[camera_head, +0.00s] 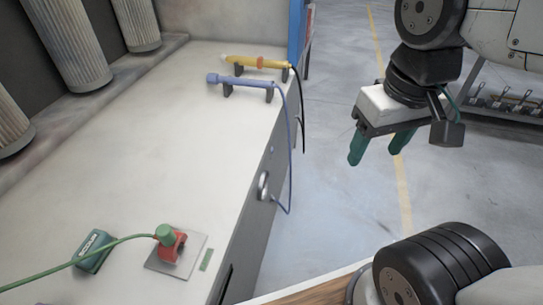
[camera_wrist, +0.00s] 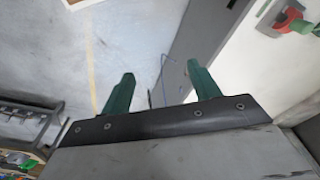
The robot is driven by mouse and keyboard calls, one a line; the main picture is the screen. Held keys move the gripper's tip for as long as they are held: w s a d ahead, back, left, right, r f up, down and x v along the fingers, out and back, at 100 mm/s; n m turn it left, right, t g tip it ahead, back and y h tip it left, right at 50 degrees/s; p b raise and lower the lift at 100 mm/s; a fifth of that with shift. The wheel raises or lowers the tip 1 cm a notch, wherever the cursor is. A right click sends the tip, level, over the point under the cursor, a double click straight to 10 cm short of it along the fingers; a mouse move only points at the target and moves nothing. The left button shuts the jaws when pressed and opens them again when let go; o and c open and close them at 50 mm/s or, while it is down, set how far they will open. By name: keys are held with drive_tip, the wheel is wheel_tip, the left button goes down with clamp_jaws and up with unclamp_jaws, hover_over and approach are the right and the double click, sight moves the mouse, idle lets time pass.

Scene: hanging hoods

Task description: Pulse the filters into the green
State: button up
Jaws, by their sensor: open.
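Several grey pleated filters (camera_head: 77,45) stand or hang along the back wall at the upper left in the head view. A red valve-like fitting (camera_head: 171,249) with a green knob sits on a grey plate (camera_head: 192,262) on the bench, with a green hose running left from it. It also shows in the wrist view at the top right (camera_wrist: 293,20). A small round metal-rimmed fitting (camera_head: 263,186) is on the bench's front face; its markings cannot be read. My gripper (camera_head: 378,148), with green fingers, is open and empty, over the floor right of the bench. Its fingers show in the wrist view (camera_wrist: 160,78).
A yellow wand (camera_head: 258,63) and a blue wand (camera_head: 245,84) rest on black holders at the bench's far end, with hoses hanging over the edge. A green box (camera_head: 95,251) lies near the valve. A rack (camera_head: 510,105) stands at right. The floor between is clear.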

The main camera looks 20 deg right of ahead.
clamp_jaws()
idle(1.7)
